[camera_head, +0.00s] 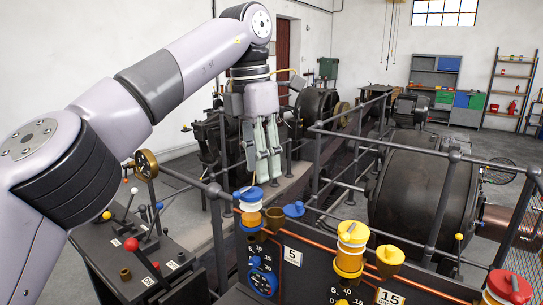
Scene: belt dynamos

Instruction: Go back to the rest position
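My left arm reaches in from the left across the picture. Its gripper (269,180) hangs with its fingers pointing down, above and behind the blue-topped cup (250,194) on the panel marked 5. The two fingers are close together, and I see nothing held between them. From this angle I cannot tell whether they are shut or slightly open. The gripper appears clear of the cup and the railing. My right gripper is not in view.
Yellow-topped (352,235) and red-topped (508,288) cups stand along a copper pipe in front. A lever console (140,262) is at lower left. Grey railings (420,152) surround the large dark machine (425,190). Shelves (510,90) stand at the back wall.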

